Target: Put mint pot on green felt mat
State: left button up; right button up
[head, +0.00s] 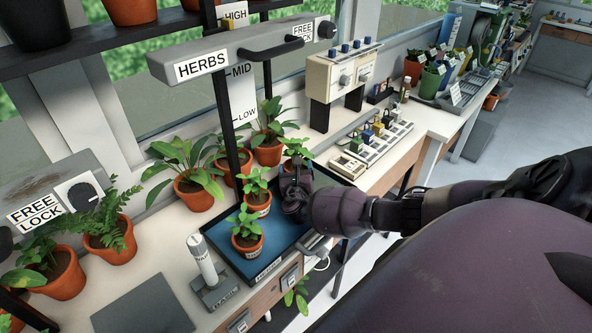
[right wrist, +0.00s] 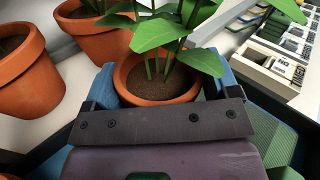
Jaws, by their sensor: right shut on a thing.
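My right gripper (head: 297,190) is shut on a terracotta pot (right wrist: 155,85) with a leafy green plant. I take it as the mint pot, though no label on it is readable. In the head view this pot (head: 289,165) shows just behind the gripper, at the back of the blue tray. In the right wrist view the pot sits upright between the blue fingers. A green surface (right wrist: 284,146), possibly the felt mat, shows beside and below the gripper, mostly covered by it. I cannot tell whether the pot touches it. My left gripper is not in view.
Two potted plants (head: 247,242) (head: 258,203) stand in the blue tray (head: 225,250), left of the gripper. More terracotta pots (head: 198,193) line the bench behind. A HERBS bar (head: 205,65) on a black post overhangs. A row of small labelled items (head: 372,148) stands right.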

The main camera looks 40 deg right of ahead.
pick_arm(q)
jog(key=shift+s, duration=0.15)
pick_arm(e)
jog(key=o, duration=0.8)
jog(key=shift+f, duration=0.1)
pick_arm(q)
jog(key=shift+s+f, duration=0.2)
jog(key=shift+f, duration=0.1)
pick_arm(e)
jog(key=shift+o, duration=0.2)
jog(key=shift+r, duration=0.25)
jog(key=v, duration=0.6)
jog(key=shift+f+p, duration=0.1)
jog(key=shift+p, duration=0.25)
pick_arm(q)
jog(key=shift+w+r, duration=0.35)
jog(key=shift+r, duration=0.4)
pick_arm(e)
jog(key=shift+v, duration=0.75)
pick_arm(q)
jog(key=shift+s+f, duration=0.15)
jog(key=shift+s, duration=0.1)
